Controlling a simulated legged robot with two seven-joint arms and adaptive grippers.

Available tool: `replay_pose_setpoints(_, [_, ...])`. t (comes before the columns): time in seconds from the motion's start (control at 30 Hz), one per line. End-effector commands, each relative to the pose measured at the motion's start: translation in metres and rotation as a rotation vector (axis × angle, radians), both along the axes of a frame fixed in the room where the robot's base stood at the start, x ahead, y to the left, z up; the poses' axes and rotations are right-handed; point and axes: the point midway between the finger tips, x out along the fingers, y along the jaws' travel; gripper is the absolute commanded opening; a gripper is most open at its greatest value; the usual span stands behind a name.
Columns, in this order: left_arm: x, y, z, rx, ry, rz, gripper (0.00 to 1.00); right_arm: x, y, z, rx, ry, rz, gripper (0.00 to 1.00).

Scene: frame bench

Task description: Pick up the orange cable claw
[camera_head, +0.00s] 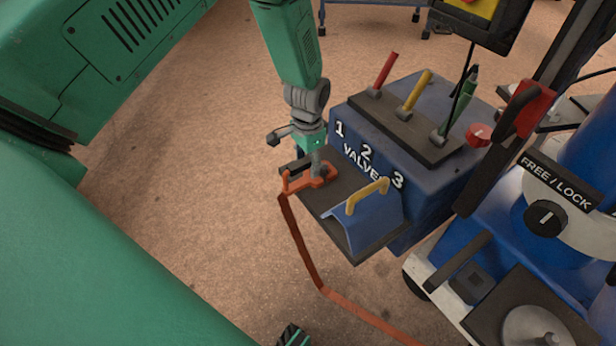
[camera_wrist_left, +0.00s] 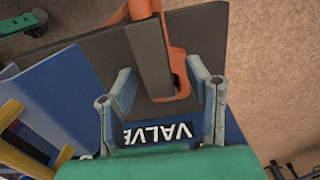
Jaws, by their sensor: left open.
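The orange cable claw (camera_head: 318,183) lies on the dark shelf in front of the valve box, with a flat orange cable (camera_head: 300,245) hanging from it to the floor. In the left wrist view the claw (camera_wrist_left: 178,45) has a grey bar along it. My left gripper (camera_head: 314,160) comes down from above, right at the claw. In the wrist view my left gripper (camera_wrist_left: 163,72) has its two fingers apart, one on each side of the claw's near end. I cannot tell whether they touch it.
The blue valve box (camera_head: 430,185) with red, yellow and green levers stands just behind. A blue holder (camera_head: 365,222) with a yellow handle (camera_head: 368,194) sits on the shelf, right of the claw. A FREE/LOCK unit (camera_head: 545,190) stands at right. Open floor (camera_head: 190,160) lies left.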

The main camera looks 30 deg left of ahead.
Motion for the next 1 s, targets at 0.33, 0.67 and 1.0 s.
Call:
replay_pose_setpoints(0.33, [0.001,0.000,0.002,0.001,-0.001,0.001,0.00,0.000,0.000,0.001,0.000,0.000,0.000,0.40])
replay_pose_setpoints(0.67, [0.001,0.000,0.015,0.000,-0.003,0.001,0.00,0.000,0.000,0.006,0.000,0.000,0.000,0.40])
replay_pose_setpoints(1.0, [0.001,0.000,0.079,0.001,-0.004,0.000,0.00,0.000,0.000,0.028,0.000,0.000,0.000,0.40])
